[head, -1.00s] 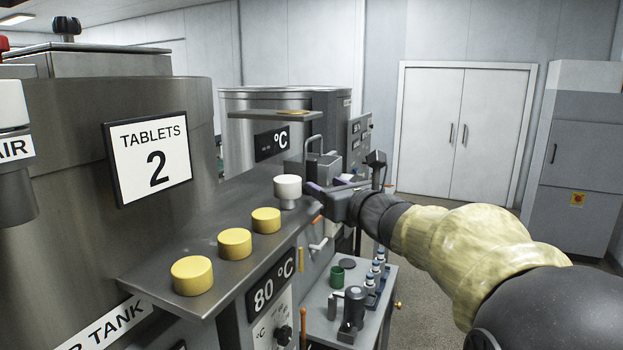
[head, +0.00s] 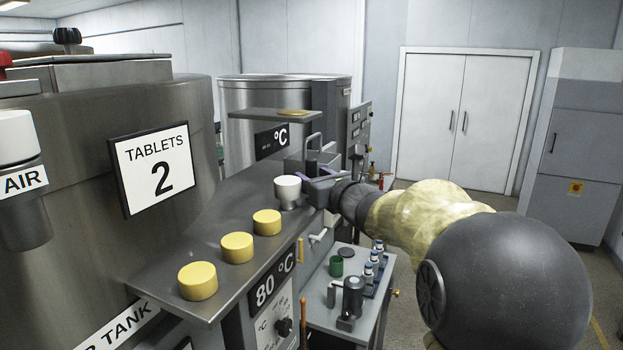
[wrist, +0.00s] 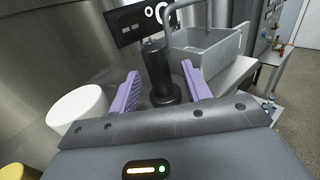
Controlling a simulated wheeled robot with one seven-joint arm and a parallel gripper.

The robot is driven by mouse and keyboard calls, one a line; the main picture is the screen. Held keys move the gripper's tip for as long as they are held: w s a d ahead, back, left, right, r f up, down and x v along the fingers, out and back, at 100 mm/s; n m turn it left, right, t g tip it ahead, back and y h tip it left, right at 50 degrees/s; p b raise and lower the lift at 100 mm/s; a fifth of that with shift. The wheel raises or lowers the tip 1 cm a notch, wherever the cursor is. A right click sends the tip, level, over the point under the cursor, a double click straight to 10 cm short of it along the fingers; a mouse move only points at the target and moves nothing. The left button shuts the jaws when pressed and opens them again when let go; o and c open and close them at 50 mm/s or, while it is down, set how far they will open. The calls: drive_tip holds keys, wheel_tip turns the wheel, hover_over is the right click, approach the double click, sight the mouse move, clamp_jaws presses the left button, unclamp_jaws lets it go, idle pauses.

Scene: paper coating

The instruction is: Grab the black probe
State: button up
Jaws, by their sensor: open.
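The black probe (wrist: 159,75) stands upright on the metal shelf in the wrist view, a dark cylinder on a wider round base. My gripper (wrist: 160,88) is open, with its two purple fingers on either side of the probe. The probe shows between and slightly beyond the fingers; I cannot tell whether either finger touches it. In the head view my gripper (head: 316,178) is at the far end of the shelf, behind the white knob. The probe is not clearly visible there.
A white knob (head: 288,191) stands close left of my gripper, with several yellow knobs (head: 237,248) along the shelf (head: 150,285). A grey handled bin (wrist: 215,50) is just behind the probe. A lower bench (head: 318,318) holds small bottles and a green cup.

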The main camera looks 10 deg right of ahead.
clamp_jaws()
drive_tip(key=shift+r+b, duration=0.1)
drive_tip(key=shift+b, duration=0.2)
drive_tip(key=shift+s+d+r+b, duration=0.1)
drive_tip(key=shift+d+r+b, duration=0.05)
drive_tip(key=shift+b, duration=0.15)
wheel_tip(320, 180, up, 7)
drive_tip(key=shift+f, duration=0.1)
drive_tip(key=s+d+b, duration=0.6)
drive_tip(key=s+d, duration=0.5)
drive_tip(key=d, duration=0.5)
drive_tip(key=shift+s+f, duration=0.15)
drive_tip(key=shift+s, duration=0.15)
